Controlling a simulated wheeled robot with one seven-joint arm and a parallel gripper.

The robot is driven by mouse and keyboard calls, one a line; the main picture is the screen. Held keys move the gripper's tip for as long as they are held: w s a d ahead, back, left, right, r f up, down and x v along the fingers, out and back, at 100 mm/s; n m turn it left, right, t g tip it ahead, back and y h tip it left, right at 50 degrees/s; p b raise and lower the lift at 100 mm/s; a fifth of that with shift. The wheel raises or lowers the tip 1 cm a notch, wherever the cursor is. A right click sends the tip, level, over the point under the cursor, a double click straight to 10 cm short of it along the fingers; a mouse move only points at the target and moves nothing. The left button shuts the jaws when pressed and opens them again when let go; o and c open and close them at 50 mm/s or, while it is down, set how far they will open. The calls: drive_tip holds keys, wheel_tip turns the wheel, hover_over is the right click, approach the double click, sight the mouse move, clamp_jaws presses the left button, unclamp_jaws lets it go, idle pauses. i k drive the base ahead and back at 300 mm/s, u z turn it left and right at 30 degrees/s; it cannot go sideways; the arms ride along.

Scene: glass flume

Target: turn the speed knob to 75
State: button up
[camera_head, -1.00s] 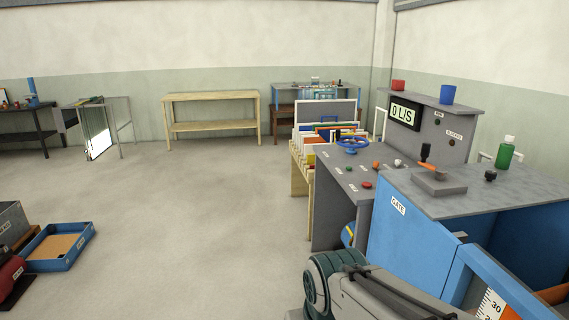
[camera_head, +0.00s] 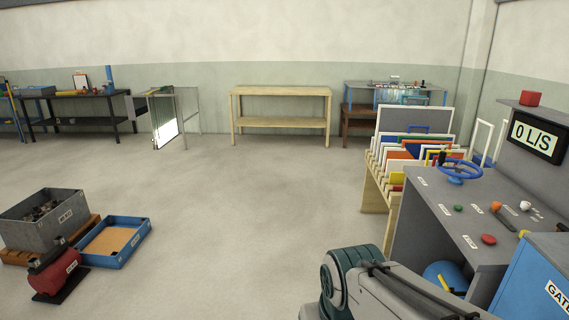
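Part of my arm shows at the bottom centre, in front of the desk. My gripper is not in view.
A blue cabinet labelled GATE (camera_head: 535,285) adjoins the desk at the lower right. A rack of coloured panels (camera_head: 372,190) stands behind the desk. A grey bin (camera_head: 42,217) and a blue tray (camera_head: 142,236) lie at the left. The middle floor is clear.

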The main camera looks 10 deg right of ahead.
sight(525, 205)
drive_tip(key=z, duration=0.05)
drive_tip(key=i, duration=1.6)
drive_tip(key=z, duration=0.7)
drive_tip(key=i, duration=1.2)
drive_tip(key=z, duration=1.75)
drive_tip(key=i, duration=0.7)
drive_tip(key=z, duration=0.45)
